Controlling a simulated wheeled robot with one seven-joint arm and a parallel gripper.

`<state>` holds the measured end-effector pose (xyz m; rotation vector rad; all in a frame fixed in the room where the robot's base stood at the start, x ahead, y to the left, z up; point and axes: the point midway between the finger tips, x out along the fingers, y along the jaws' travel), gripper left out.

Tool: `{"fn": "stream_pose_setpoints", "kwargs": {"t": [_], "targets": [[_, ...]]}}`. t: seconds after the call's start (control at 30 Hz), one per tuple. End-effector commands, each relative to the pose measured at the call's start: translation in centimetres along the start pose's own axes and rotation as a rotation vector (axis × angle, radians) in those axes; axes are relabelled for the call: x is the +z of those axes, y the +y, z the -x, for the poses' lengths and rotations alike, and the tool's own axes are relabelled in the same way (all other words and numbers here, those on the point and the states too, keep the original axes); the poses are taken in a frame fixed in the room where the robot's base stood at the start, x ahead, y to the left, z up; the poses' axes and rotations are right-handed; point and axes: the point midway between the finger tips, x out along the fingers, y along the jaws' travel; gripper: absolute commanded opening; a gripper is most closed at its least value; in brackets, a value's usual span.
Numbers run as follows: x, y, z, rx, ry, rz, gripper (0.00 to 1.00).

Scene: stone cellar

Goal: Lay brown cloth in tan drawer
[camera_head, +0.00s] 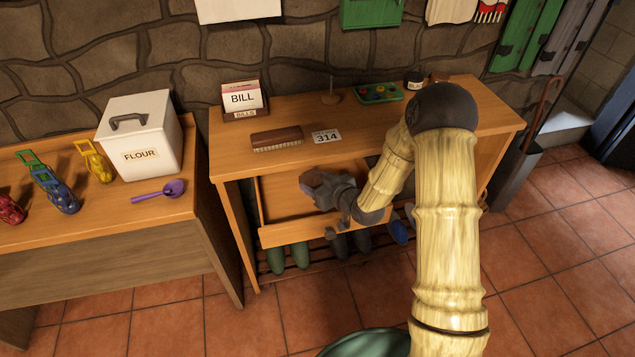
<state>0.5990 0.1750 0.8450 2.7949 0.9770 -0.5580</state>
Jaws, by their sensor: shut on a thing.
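The tan drawer (284,235) of the wooden desk is pulled part way out, and the bare tan floor inside it shows at its left.
On the desk top (375,125) are a brush (277,138), a 314 card (327,137), a bill holder (243,98) and a green tray (380,91). Boots (300,255) stand below the drawer. A side table at left holds a flour bin (139,135).

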Motion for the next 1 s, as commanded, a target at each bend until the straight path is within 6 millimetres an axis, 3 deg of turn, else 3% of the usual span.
{"fn": "stream_pose_setpoints", "kwargs": {"t": [0.73,0.77,0.87,1.0], "targets": [[1.0,0.0,-0.4,0.001,0.001,0.000,0.36],[1.0,0.0,-0.4,0.000,0.001,0.000,0.61],[1.0,0.0,-0.4,0.000,0.001,0.000,0.80],[1.0,0.0,-0.4,0.000,0.001,0.000,0.80]]}}
